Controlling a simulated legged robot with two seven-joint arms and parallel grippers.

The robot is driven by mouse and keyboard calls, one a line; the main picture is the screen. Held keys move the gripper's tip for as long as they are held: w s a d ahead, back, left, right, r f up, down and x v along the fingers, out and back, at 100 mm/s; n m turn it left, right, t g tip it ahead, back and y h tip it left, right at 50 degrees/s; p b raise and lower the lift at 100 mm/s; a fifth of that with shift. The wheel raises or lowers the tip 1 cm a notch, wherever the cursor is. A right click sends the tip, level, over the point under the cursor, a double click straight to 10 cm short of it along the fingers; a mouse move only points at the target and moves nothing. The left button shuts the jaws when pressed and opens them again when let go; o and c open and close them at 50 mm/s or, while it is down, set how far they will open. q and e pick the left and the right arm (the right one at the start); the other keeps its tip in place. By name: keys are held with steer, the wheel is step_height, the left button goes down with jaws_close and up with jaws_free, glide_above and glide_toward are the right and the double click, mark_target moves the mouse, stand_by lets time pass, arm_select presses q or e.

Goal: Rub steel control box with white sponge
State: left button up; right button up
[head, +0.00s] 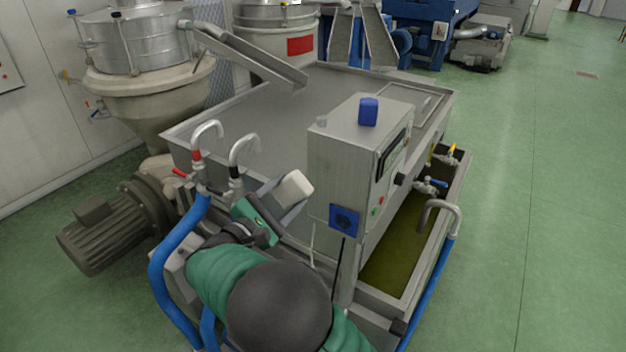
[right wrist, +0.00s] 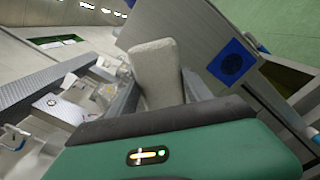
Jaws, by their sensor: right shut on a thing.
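The steel control box (head: 341,162) stands upright at the near end of the large steel tank. It has a dark display, a blue cap on top and a blue square fitting low on its side. My right gripper (head: 289,200) is shut on the white sponge (head: 295,186), just left of the box. In the right wrist view the sponge (right wrist: 157,74) stands up from between the fingers, and the box (right wrist: 180,35) is close behind and to the right of it. I cannot tell whether the sponge touches the box. My left gripper is not in view.
Two hose pipes with bent metal ends (head: 205,135) rise left of the gripper. The open steel tank (head: 250,95) lies behind, and a trough of olive-coloured liquid (head: 395,255) runs right of the box. A motor (head: 105,230) stands at left. Green floor is clear at right.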

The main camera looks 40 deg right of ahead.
mark_target(316, 163)
steer(key=shift+r+p+x, duration=0.1)
steer(key=shift+r+x, duration=0.15)
steer(key=shift+x, duration=0.85)
steer(key=shift+r+p+x, duration=0.1)
steer(key=shift+r+x, duration=0.2)
steer(key=shift+x, duration=0.85)
steer(key=shift+r+p+x, duration=0.1)
steer(key=shift+r+x, duration=0.15)
steer(key=shift+x, duration=0.85)
steer(key=shift+x, duration=1.05)
